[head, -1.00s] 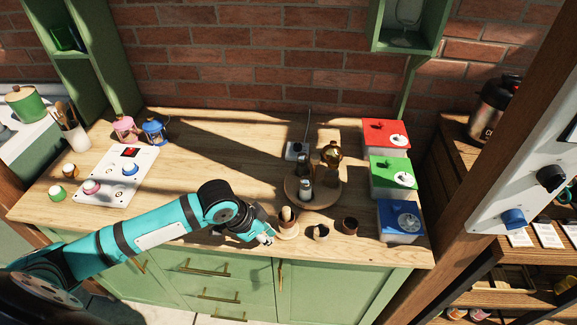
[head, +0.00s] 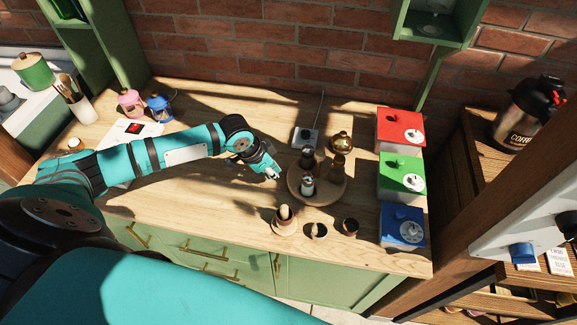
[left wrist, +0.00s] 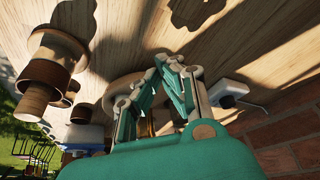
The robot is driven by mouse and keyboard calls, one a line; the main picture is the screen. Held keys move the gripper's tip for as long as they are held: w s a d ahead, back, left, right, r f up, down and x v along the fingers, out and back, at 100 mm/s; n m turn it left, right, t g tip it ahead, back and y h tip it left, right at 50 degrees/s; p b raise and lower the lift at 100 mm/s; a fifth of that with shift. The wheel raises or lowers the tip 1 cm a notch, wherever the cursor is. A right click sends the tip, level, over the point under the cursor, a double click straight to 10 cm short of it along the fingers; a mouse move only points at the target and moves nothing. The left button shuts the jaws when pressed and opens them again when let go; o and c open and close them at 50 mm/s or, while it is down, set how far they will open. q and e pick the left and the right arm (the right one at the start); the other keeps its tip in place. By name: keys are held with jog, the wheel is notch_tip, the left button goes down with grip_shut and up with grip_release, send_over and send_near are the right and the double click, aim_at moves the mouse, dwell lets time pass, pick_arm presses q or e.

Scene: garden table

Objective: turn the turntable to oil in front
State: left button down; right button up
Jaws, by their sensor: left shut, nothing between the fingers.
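The turntable (head: 322,197) is a round wooden disc on the counter, right of centre in the head view. A small pale jar with a dark top (head: 307,186) stands near its front left. A dark brown container (head: 308,160) stands behind that, and an amber-brown bottle (head: 338,166) stands to the right. I cannot read which one is oil. My left gripper (head: 273,174) is shut and empty, just left of the turntable's rim; I cannot tell whether it touches. The left wrist view shows its fingers (left wrist: 163,64) closed together. My right gripper is not in view.
A shiny golden round object (head: 341,141) and a grey box with a cord (head: 305,137) are behind the turntable. Small wooden pots, one holding a utensil (head: 284,218), stand in front. Red (head: 399,131), green (head: 400,174) and blue (head: 402,225) boxes line the right side.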

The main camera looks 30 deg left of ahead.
aim_at(292, 173)
pick_arm(q)
jog(key=shift+x, duration=1.15)
jog(key=w, duration=0.1)
jog(key=w+d+p, duration=0.1)
jog(key=shift+w+d+f, duration=0.1)
jog(key=shift+w+d, duration=0.1)
jog(key=shift+w, duration=0.1)
jog(key=shift+w+d+p, duration=0.4)
jog(key=shift+w+d, duration=0.05)
jog(key=shift+w, duration=0.05)
jog(key=shift+f, duration=0.1)
jog(key=shift+w, duration=0.1)
